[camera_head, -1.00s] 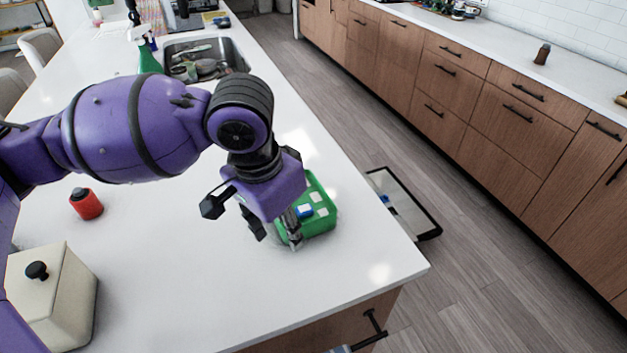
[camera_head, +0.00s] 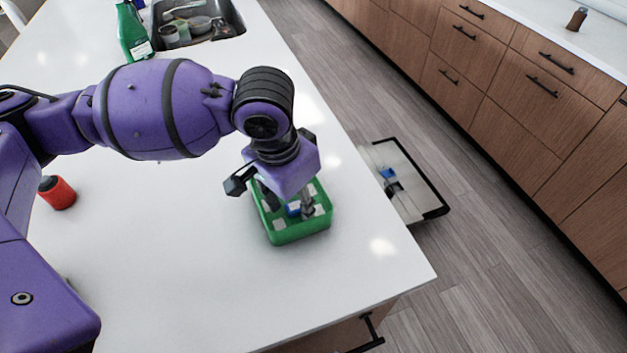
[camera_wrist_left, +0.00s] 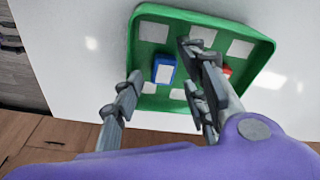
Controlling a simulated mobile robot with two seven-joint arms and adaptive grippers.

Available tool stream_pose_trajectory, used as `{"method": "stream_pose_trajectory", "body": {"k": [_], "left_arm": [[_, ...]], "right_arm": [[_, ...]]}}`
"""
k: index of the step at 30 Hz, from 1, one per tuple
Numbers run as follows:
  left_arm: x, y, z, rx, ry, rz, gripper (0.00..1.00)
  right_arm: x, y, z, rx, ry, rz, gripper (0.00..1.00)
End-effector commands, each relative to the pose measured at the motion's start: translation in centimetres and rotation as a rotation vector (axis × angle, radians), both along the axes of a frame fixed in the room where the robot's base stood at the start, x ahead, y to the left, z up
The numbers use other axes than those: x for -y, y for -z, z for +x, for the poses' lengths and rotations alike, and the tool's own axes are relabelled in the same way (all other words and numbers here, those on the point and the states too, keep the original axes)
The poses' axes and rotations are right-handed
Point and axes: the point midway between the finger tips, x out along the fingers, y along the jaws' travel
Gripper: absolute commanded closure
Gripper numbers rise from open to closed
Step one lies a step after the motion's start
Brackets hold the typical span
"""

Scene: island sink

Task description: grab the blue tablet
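The blue tablet (camera_head: 293,209) lies in a green tray (camera_head: 300,234) on the white island. In the left wrist view the blue tablet (camera_wrist_left: 164,69) rests inside the green tray (camera_wrist_left: 150,31), with a pale patch on its top. My left gripper (camera_head: 289,200) is over the tray, pointing down. In the left wrist view the left gripper (camera_wrist_left: 163,73) is open, its fingers apart with the tablet showing between them; I cannot tell whether either finger touches it. A red piece (camera_wrist_left: 227,71) is partly hidden behind the right-hand finger. My right gripper is not in view.
A red container (camera_head: 59,193) stands on the island at the left. A green bottle (camera_head: 133,35) stands beside the sink (camera_head: 228,20) at the back. The counter in front of the tray is clear. A dark-edged pale panel (camera_head: 412,184) is low beyond the island's right edge.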

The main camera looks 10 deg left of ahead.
Motion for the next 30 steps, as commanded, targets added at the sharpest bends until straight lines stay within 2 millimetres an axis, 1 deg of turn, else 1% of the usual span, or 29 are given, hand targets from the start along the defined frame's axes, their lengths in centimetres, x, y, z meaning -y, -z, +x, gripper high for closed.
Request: {"method": "stream_pose_trajectory", "body": {"k": [1,2,9,15,16,17,26,30], "left_arm": [[0.05,0.75,-0.11,-0.006,0.001,-0.001,0.61],[0.06,0.88,-0.07,-0.005,0.001,0.000,0.61],[0.12,0.92,0.00,-0.002,0.001,-0.002,0.61],[0.14,0.92,-0.03,-0.003,0.003,-0.003,0.87],[0.14,0.93,-0.03,-0.004,0.003,-0.002,0.91],[0.14,0.93,-0.05,-0.004,0.003,-0.002,0.93],[0.13,0.88,-0.07,-0.004,0.003,-0.002,0.93],[0.12,0.24,-0.03,-0.003,0.001,-0.001,0.93]], "right_arm": [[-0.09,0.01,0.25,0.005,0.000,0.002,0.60],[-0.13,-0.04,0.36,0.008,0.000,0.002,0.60],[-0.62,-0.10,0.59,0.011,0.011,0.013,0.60],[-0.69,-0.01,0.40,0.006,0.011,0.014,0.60],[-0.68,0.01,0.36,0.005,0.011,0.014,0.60],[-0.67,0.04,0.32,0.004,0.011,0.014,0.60],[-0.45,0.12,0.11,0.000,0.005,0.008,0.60],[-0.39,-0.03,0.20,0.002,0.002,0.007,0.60]]}}
